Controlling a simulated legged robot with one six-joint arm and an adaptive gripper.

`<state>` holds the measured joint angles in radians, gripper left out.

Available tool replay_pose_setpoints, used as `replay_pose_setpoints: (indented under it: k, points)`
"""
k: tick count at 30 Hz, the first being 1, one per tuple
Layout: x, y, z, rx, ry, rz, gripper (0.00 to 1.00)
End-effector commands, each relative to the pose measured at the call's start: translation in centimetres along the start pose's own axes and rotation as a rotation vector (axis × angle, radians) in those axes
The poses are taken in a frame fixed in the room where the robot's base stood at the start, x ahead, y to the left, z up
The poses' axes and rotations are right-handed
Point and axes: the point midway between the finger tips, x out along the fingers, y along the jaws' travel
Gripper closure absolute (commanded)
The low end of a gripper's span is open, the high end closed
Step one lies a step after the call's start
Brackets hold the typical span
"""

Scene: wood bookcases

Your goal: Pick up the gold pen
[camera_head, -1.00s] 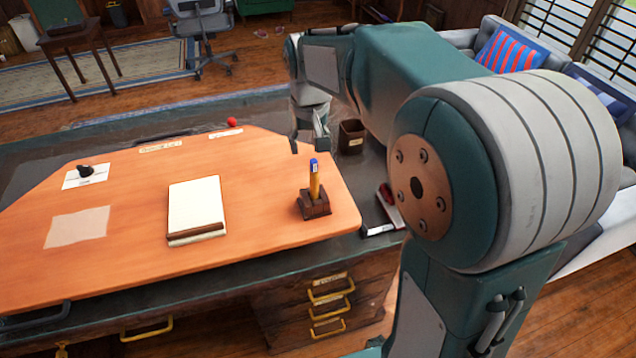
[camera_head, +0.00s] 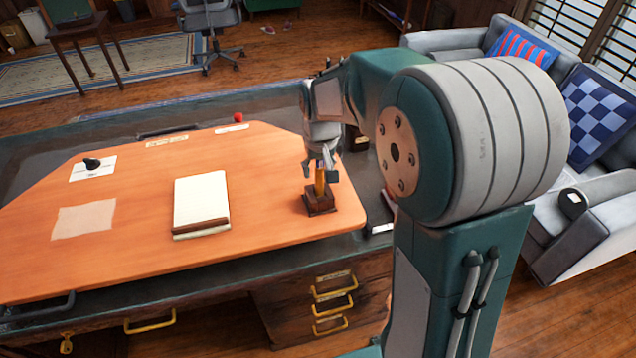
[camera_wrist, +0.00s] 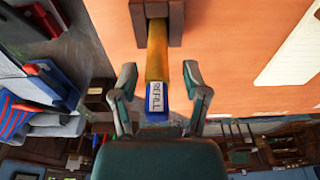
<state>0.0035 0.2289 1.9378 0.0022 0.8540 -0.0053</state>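The gold pen (camera_head: 320,181) stands upright in a dark wooden holder (camera_head: 320,204) near the right end of the orange desk top. Its blue end is hidden by my gripper in the head view. In the wrist view the pen (camera_wrist: 157,52) shows its gold body and blue end with a "REFILL" label, and its other end sits in the holder (camera_wrist: 174,20). My gripper (camera_head: 320,172) is over the pen's top. In the wrist view my gripper (camera_wrist: 160,95) is open, one finger on each side of the pen's blue end, with gaps on both sides.
A notepad (camera_head: 201,200) lies left of the holder on the desk top (camera_head: 130,240). A sofa (camera_head: 590,215) is at right.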

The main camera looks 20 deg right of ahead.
Motion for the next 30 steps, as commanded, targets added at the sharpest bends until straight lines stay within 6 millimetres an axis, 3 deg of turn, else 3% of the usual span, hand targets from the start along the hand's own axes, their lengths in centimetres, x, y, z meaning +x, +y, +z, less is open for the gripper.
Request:
replay_pose_setpoints:
  k: [1,3,17,25,30]
  points:
    - [0.0,0.0,0.0,0.001,0.0,0.0,0.77]
    - [0.0,0.0,0.0,0.001,0.0,0.0,1.0]
    - [-0.3,-0.1,-0.1,0.0,0.0,0.001,1.0]
    - [-3.4,-0.2,-0.5,0.0,0.005,0.001,1.0]
    - [-6.1,-1.3,1.2,-0.002,0.004,0.001,1.0]
